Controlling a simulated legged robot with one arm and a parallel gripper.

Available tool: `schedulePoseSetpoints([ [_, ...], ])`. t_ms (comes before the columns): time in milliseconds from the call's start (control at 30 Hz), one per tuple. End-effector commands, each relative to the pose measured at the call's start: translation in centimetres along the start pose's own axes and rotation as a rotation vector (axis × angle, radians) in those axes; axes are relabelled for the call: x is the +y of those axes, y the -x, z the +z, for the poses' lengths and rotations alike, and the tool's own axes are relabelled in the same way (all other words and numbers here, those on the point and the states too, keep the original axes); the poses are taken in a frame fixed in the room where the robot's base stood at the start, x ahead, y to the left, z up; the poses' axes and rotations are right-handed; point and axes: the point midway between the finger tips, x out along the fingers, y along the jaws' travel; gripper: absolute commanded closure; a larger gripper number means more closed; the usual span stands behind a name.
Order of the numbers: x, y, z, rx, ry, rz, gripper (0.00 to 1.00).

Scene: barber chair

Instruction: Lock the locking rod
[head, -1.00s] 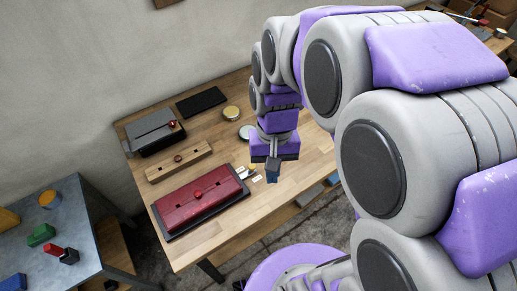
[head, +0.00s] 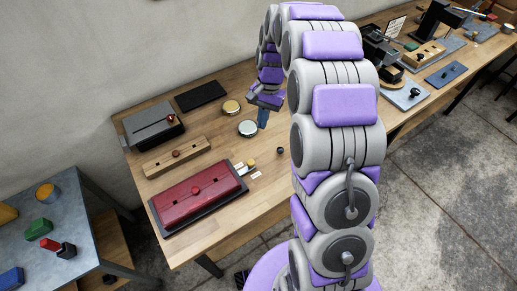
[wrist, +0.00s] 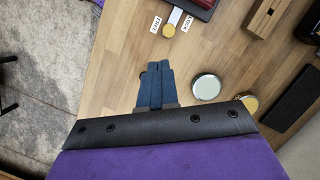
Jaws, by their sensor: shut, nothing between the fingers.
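The locking rod (head: 243,170) is a short pale bar at the right end of the red box (head: 182,205), with a yellow knob (head: 251,163) at its tip. In the wrist view the rod's gold knob (wrist: 169,30) lies between two white labels, one seeming to read LOCK (wrist: 187,23) and the other FREE (wrist: 155,24). My gripper (head: 263,122) is above the table, behind and right of the rod and apart from it. In the wrist view its blue fingers (wrist: 156,75) are together and empty. The rod's inner end is hidden in the box.
A silver round lid (head: 248,128) and a gold one (head: 231,107) lie near my gripper. A small dark knob (head: 280,151) stands right of the rod. A wooden block (head: 177,158) and grey box (head: 153,128) stand behind the red box. The table's front right is clear.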

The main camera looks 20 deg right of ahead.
Motion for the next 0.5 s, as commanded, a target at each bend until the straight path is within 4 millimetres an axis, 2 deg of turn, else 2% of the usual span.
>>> schedulePoseSetpoints([
  [33,-0.2,-0.9,-1.1,-0.009,-0.021,0.000,1.00],
  [200,-0.9,-2.7,-4.1,-0.018,-0.083,-0.011,1.00],
  [333,-1.1,-3.6,-5.4,-0.022,-0.114,-0.016,1.00],
  [500,-1.2,-4.1,-6.1,-0.024,-0.131,-0.019,1.00],
])
